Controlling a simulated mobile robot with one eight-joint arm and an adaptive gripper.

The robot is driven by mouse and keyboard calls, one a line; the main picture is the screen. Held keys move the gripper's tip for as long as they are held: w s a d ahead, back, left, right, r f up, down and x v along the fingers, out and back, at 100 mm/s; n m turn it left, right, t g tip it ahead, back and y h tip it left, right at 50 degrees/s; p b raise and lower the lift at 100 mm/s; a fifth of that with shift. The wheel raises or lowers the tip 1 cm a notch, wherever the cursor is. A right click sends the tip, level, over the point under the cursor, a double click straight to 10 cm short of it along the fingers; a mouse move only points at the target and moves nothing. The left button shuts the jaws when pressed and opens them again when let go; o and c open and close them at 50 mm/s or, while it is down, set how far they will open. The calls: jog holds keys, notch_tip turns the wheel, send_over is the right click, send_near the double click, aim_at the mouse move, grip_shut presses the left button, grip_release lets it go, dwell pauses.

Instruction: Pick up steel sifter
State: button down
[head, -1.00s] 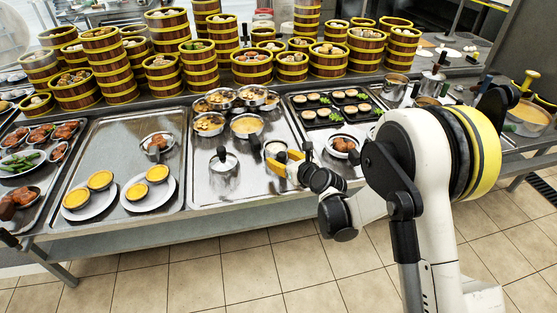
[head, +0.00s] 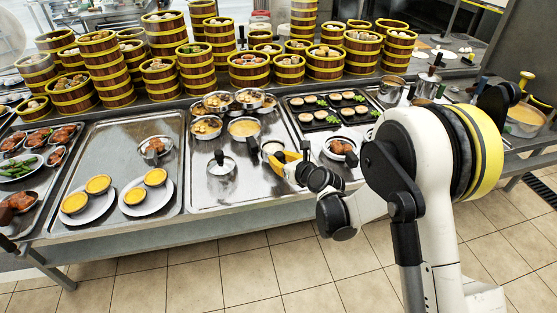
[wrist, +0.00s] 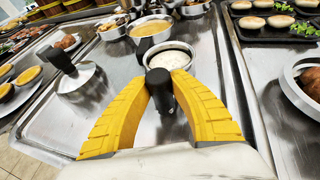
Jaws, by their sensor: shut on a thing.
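The steel sifter (wrist: 168,47) looks like a small round steel cup with a pale speckled top and a short dark handle (wrist: 160,88). In the wrist view my yellow-fingered gripper (wrist: 160,92) is shut on that handle, with one finger on each side. The cup lies just beyond the fingertips, over the steel tray. In the head view the sifter (head: 271,147) is at the tray's middle, left of my gripper (head: 288,160), which partly covers its handle. I cannot tell whether the cup touches the tray.
A steel disc with a black knob (head: 221,165) sits left on the tray. A pan of yellow food (head: 243,128) stands close behind the sifter. A bowl of brown food (head: 340,148) is to the right. Bamboo steamer towers (head: 198,68) line the back. Bare tray lies in front.

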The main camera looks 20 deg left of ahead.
aim_at(280, 154)
notch_tip(280, 154, up, 4)
jog(key=shift+d+f+p, duration=0.15)
jog(key=shift+f+p, duration=0.05)
jog(key=shift+p, duration=0.55)
jog(key=d+r+p, duration=0.1)
jog(key=d+r, duration=0.2)
jog(key=d, duration=0.2)
jog(key=s+d+r+p, duration=0.1)
jog(key=d+r+p, duration=0.1)
jog(key=d, duration=0.4)
jog(key=shift+s+d+r, duration=0.2)
jog(key=shift+r, duration=0.35)
jog(key=c, duration=2)
grip_release()
grip_shut()
